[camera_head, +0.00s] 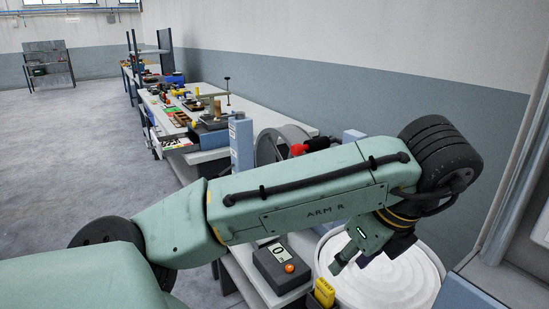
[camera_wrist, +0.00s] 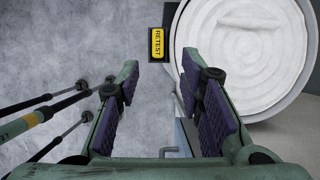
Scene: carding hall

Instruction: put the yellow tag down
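The yellow tag (camera_wrist: 157,44) reads "RETEST" and sits on a dark holder just left of the round can in the wrist view. It also shows low in the head view (camera_head: 324,291), beside the can's left rim. My gripper (camera_wrist: 160,66) is open, with its two purple-padded fingers apart and nothing between them. The tag lies just beyond the fingertips in the wrist view, apart from them. In the head view my gripper (camera_head: 362,252) hangs over the can, above and to the right of the tag.
The round can (camera_head: 431,262) is filled with white sliver. A dark box with an orange button (camera_head: 277,267) stands left of the tag. A long bench (camera_head: 255,110) with tools runs behind my arm. Grey floor (camera_head: 60,170) is free at left.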

